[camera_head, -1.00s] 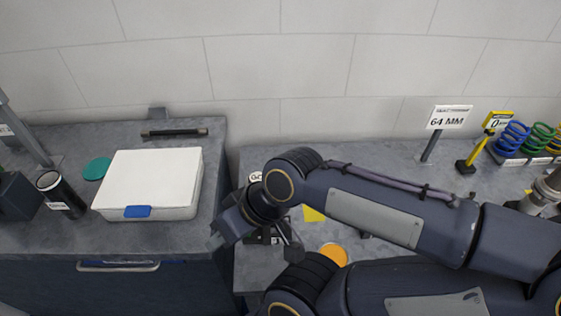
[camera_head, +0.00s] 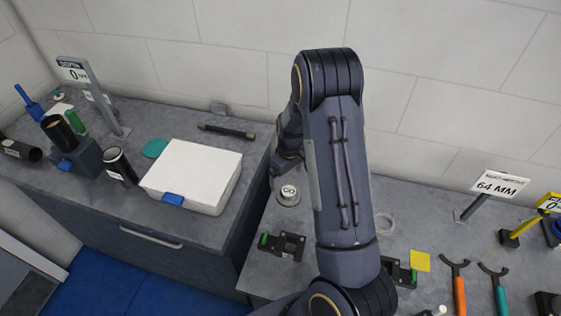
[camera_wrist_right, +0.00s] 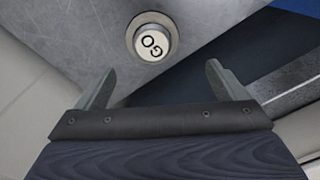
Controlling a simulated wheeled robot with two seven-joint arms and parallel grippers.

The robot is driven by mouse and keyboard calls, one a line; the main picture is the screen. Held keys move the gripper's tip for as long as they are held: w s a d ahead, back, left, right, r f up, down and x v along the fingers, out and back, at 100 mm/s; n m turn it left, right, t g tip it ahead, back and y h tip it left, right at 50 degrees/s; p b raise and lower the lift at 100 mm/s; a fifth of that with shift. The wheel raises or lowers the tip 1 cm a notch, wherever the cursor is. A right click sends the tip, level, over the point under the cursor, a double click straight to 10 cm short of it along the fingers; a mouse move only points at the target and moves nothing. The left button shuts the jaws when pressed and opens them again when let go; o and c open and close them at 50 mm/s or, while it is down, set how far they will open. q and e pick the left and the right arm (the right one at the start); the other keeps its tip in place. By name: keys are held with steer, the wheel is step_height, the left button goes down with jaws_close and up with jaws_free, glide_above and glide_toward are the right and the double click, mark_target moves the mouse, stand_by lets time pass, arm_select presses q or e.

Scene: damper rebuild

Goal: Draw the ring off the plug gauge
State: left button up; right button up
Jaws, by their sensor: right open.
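The plug gauge (camera_head: 288,191) stands upright on the right-hand bench near its left edge, its pale round top marked "GO". It also shows at the top of the right wrist view (camera_wrist_right: 153,42), with a wider metal rim around its lower part; I cannot tell whether that rim is the ring or a base. My right gripper (camera_wrist_right: 160,72) is open and empty, its fingertips short of the gauge in that picture and not touching it. In the head view the right gripper (camera_head: 277,170) is partly hidden, just above and left of the gauge. My left gripper is not in view.
Black fixtures (camera_head: 283,246) and orange and teal tools (camera_head: 459,290) lie nearer. A white case (camera_head: 195,172) sits on the left cabinet, across a gap from the bench.

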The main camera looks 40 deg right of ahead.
mark_target(288, 189)
steer(key=shift+w+d+f, duration=0.15)
steer(key=shift+d+f, duration=0.1)
steer(key=shift+f, duration=0.25)
steer(key=shift+w+d+f, duration=0.15)
steer(key=shift+d+f, duration=0.05)
steer(key=shift+f, duration=0.25)
step_height(288, 189, down, 8)
steer(key=shift+r+p, duration=0.25)
steer(key=shift+p, duration=0.45)
steer(key=shift+c, duration=0.2)
steer(key=shift+r, duration=0.1)
steer(key=c, duration=1.1)
